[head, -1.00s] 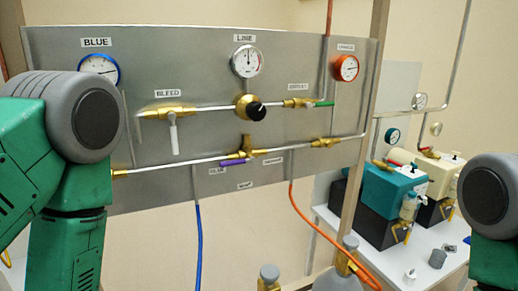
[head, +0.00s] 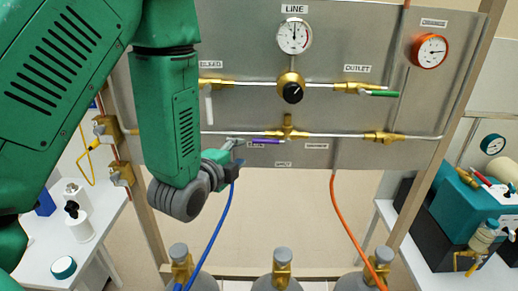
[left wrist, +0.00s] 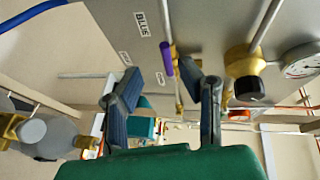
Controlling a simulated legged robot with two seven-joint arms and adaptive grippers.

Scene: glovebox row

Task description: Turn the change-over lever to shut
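The change-over lever (head: 268,141) is a purple handle on a brass valve (head: 288,128) in the panel's lower pipe. It lies level and points left, over a small label that reads BLUE in the left wrist view (left wrist: 141,24). My left gripper (head: 234,146) is just left of the lever's free end in the head view. In the left wrist view my left gripper (left wrist: 160,74) is open, its two fingers apart. The purple lever (left wrist: 168,58) shows in the gap between the fingertips, and I see no contact. My right gripper is not in view.
Above are the LINE gauge (head: 294,36), a black-knobbed regulator (head: 291,92) and the green-handled outlet valve (head: 380,93). A blue hose (head: 222,220) hangs close to my left gripper. An orange hose (head: 340,215) and several cylinders stand below the panel.

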